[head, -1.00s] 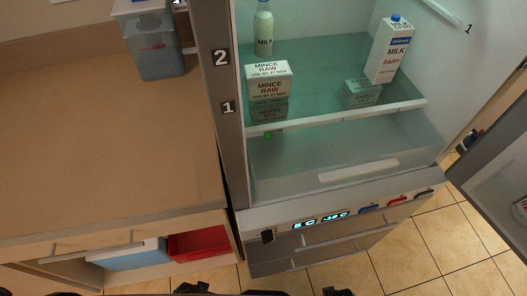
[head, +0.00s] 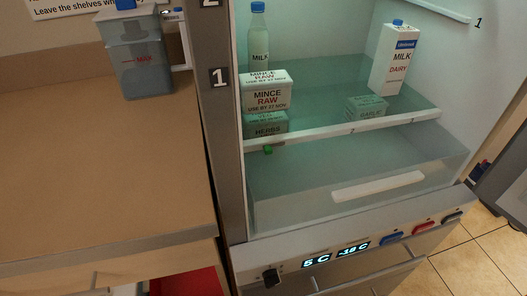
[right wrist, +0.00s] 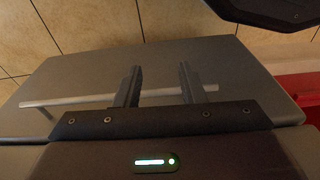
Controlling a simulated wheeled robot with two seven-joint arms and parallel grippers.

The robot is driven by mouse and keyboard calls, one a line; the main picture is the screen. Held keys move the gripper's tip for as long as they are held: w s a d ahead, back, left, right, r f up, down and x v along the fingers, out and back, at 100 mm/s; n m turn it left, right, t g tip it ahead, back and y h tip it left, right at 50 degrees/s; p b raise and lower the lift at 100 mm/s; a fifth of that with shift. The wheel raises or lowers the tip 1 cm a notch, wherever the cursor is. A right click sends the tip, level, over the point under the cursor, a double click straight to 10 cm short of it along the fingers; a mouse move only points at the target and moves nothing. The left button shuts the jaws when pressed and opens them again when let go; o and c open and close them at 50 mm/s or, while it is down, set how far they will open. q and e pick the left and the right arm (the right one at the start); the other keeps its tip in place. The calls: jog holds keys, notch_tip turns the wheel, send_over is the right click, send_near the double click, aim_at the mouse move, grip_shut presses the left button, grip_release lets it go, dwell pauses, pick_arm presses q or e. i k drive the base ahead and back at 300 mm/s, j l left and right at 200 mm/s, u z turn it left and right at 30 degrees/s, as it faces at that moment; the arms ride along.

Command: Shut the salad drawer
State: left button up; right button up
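The salad drawer (head: 292,202) is a clear bin at the bottom of the fridge, below the glass shelf. Its pale handle strip (head: 378,187) is on the front. The drawer's front stands forward of the shelf edge, so it looks pulled out; how far is hard to judge. My right gripper (right wrist: 160,86) shows in the right wrist view, with its two fingers apart and nothing between them. It is over a grey panel with a bar handle, and the salad drawer is not in that view. My left gripper is in no current view.
Milk containers and labelled boxes, including the mince (head: 266,97), stand on the shelf above. Below the drawer is a control panel (head: 340,250) with a knob and coloured switches.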

aim_at(385, 184)
jog(key=k+j+z, duration=0.1)
jog(key=z, duration=0.25)
jog(key=k+z, duration=0.35)
jog(key=i, duration=0.1)
